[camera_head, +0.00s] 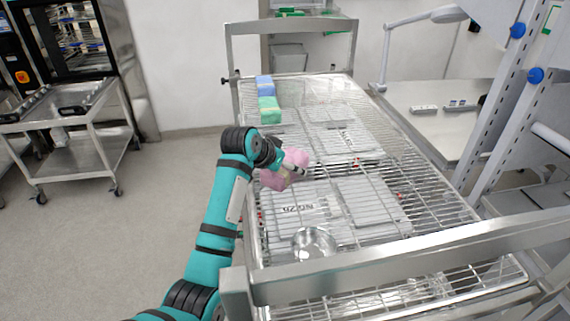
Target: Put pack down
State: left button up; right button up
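A pink pack (273,180) is at my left gripper (296,170), over the left-middle of the wire rack cart (420,250). Pink shows on both sides of the gripper, which looks shut on the pack. The gripper covers the pack's middle. Whether the pack touches the rack below cannot be told. My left arm reaches in from the bottom left along the cart's left side. My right gripper is not in view.
A blue pack (264,85) and a green pack (269,109) lie at the cart's far left. Flat white wrapped packages (370,205) and a round metal bowl (313,243) sit on the cart. Metal end bars (420,254) rise at the near end. Open wire shows along the right side.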

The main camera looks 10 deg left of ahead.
pick_arm(q)
jog(key=shift+o, duration=0.9)
jog(key=shift+r, duration=0.2)
jog(key=shift+s+a+r+b, duration=0.2)
jog(key=shift+s+r+b, duration=0.05)
jog(key=shift+s+b, duration=0.1)
jog(key=b+v, duration=0.4)
jog(key=v, duration=0.7)
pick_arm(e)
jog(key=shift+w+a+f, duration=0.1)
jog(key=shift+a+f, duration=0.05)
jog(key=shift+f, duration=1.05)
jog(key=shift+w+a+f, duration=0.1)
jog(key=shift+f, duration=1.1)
pick_arm(q)
jog(key=shift+d, duration=0.1)
